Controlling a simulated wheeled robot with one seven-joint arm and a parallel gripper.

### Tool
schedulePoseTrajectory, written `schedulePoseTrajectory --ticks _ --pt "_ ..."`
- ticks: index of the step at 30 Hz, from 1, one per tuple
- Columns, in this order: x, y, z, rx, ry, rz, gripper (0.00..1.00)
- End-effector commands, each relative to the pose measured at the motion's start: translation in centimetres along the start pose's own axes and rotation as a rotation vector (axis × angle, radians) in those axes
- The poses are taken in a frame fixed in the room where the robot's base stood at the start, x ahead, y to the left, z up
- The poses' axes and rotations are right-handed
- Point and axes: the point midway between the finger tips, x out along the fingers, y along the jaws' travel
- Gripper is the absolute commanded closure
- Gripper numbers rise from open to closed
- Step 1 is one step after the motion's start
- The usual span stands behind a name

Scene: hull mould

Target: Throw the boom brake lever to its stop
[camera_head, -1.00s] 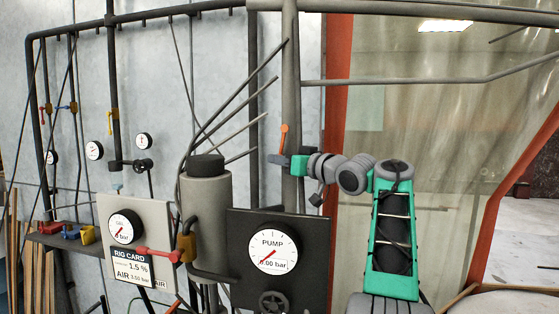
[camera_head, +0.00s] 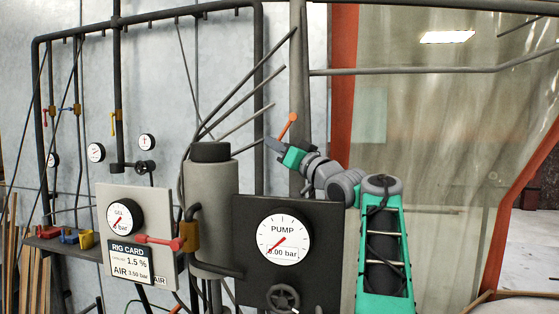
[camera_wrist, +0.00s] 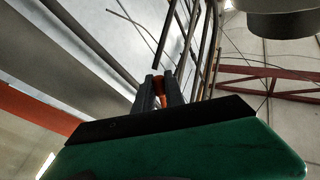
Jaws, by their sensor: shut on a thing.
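The boom brake lever is an orange handle (camera_head: 288,125) with a rounded tip, in front of the grey vertical post in the head view. It leans up and to the right. My gripper (camera_head: 274,145) is at its lower part, coming from the right. In the wrist view, my two dark fingers (camera_wrist: 159,90) are shut with the orange lever (camera_wrist: 159,86) between them. The lever's pivot is hidden behind my gripper.
A dark panel with a PUMP gauge (camera_head: 283,237) and a handwheel (camera_head: 283,298) stands below my arm. A grey cylinder (camera_head: 212,214), a red-handled valve (camera_head: 160,241) and a rig card (camera_head: 131,262) are to the left. Thin rods (camera_head: 250,85) fan out close to my gripper.

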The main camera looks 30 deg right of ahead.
Motion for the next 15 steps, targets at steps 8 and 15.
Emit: schedulePoseTrajectory --ticks 8,15 --pt "0.03 0.06 -0.01 0.003 -0.001 0.001 0.83" --pt "0.03 0.06 0.01 0.002 -0.002 0.001 0.64"
